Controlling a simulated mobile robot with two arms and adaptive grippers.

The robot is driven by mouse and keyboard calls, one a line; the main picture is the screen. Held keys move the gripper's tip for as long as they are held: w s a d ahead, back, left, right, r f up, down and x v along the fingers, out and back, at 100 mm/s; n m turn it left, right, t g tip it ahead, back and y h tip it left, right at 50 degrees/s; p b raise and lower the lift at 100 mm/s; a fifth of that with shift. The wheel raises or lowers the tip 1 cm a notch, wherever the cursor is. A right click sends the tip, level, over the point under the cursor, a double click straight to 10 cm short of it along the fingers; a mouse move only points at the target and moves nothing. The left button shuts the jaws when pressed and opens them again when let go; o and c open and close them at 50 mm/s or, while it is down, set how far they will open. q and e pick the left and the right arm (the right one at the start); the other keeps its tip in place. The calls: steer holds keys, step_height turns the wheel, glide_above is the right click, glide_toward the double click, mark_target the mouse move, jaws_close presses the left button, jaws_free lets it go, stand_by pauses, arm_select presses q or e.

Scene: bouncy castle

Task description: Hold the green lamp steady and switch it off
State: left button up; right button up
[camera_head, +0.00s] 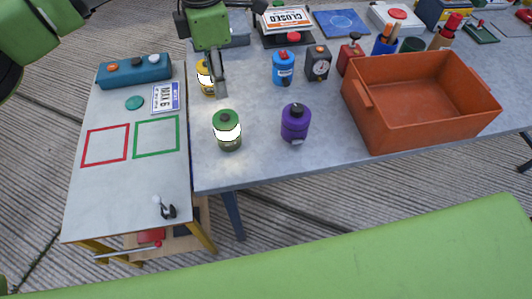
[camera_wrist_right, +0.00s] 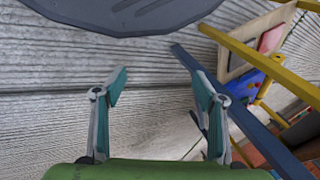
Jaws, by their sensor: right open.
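The green lamp (camera_head: 228,131) stands upright near the front left of the grey table, its white band glowing and a dark knob on top. My left gripper (camera_head: 221,92) points down just behind and above it, apart from it, in front of a lit yellow lamp (camera_head: 206,84) that it partly hides. Its fingers are seen edge-on, so their opening is unclear. My right gripper (camera_wrist_right: 160,84) is open and empty in the right wrist view, over the plank floor and away from the lamp. It is not seen in the head view.
A purple lamp (camera_head: 295,124) stands right of the green one; a blue lamp (camera_head: 283,68) is behind. An orange crate (camera_head: 425,125) fills the table's right. A side table (camera_head: 95,195) adjoins at left. The tabletop before the green lamp is clear.

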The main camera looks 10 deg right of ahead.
steer(key=w+a+r+m+t+y, duration=0.1)
steer(key=w+a+r+m+y, duration=0.2)
steer(key=a+r, duration=0.35)
steer(key=w+a+r+m+t+y, duration=0.1)
steer(key=w+a+r+m, duration=0.1)
steer(key=w+a+r, duration=0.5)
steer(key=a+r+m+t+y, duration=0.1)
steer(key=a+r+m+y, duration=0.3)
steer(key=r, duration=0.8)
steer(key=a+r+m+y, duration=0.1)
steer(key=a+r+y, duration=0.3)
steer(key=r, duration=0.8)
steer(key=m+t+h, duration=0.5)
steer(key=m+t, duration=0.3)
steer(key=m, duration=0.5)
glide_toward(228, 130)
steer(key=f, duration=0.1)
steer(key=d+f, duration=0.1)
steer(key=f, duration=0.1)
steer(key=d+f, duration=0.1)
steer(key=shift+w+f, duration=0.1)
steer(key=shift+f, duration=0.1)
steer(key=shift+w+m, duration=0.25)
steer(key=shift+m, duration=0.05)
steer(key=x, duration=1.3)
steer(key=shift+a+r, duration=0.15)
